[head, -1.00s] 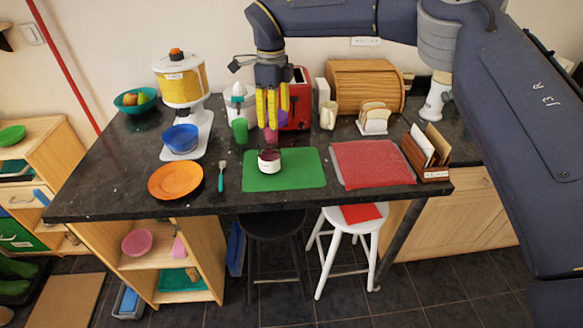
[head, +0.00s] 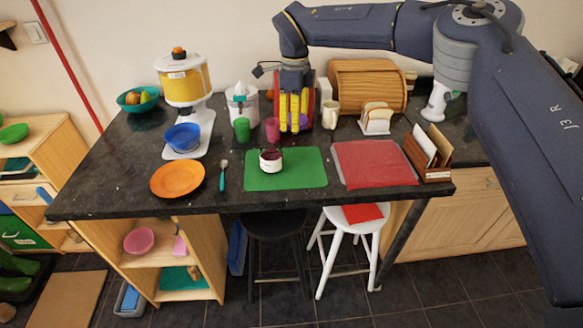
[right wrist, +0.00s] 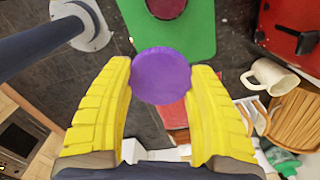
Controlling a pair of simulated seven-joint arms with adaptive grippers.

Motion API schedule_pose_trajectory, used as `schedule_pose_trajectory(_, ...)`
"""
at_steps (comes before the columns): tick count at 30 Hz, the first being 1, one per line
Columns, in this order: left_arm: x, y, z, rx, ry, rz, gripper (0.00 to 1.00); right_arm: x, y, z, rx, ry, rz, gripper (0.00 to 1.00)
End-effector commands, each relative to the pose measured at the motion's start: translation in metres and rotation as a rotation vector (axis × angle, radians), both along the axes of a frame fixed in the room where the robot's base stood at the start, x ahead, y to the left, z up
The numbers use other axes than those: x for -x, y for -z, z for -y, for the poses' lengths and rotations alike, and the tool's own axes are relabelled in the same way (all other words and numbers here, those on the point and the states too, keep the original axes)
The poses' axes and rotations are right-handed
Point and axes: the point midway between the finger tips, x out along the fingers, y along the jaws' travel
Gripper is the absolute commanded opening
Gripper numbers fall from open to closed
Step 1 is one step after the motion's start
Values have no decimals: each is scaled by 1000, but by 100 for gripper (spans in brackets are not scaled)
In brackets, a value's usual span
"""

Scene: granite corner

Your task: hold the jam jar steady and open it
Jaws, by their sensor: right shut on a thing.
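The jam jar (head: 271,160) stands upright on the green mat (head: 310,170), with a white label and its dark red jam showing at the open top. Its top also shows at the upper edge of the right wrist view (right wrist: 165,6). My right gripper (head: 293,126) has yellow fingers and is above the counter, behind and right of the jar. It is shut on a purple lid (right wrist: 160,75), apart from the jar. In the head view the lid is partly hidden by the fingers. My left gripper is not in view.
A pink cup (head: 272,130) and green cup (head: 242,129) stand near my right gripper. The red toaster (right wrist: 290,35) and cream mug (head: 330,115) are close by. A red mat (head: 373,163) lies right of the green mat. An orange plate (head: 178,179) is at left.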

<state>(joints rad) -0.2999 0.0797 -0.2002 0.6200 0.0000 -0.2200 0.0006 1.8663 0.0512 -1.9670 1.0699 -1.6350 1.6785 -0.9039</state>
Motion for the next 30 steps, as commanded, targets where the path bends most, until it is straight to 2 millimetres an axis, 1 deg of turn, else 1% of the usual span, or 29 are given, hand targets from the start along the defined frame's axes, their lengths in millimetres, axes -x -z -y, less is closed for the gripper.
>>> schedule_pose_trajectory(1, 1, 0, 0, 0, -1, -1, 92, 1, 11, 0, 0, -1, -4, 22)
schedule_pose_trajectory(9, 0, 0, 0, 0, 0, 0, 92, 1, 73, 0, 0, 0, -4, 22)
schedule_pose_trajectory(15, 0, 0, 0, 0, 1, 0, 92, 1, 112, 0, -1, 0, -2, 22)
schedule_pose_trajectory(18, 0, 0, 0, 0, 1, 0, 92, 1, 126, 0, -1, 0, -2, 22)
schedule_pose_trajectory(21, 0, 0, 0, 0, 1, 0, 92, 0, 135, 0, -1, 0, -1, 22)
schedule_pose_trajectory(30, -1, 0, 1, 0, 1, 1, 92, 0, 147, 0, 0, 1, -1, 22)
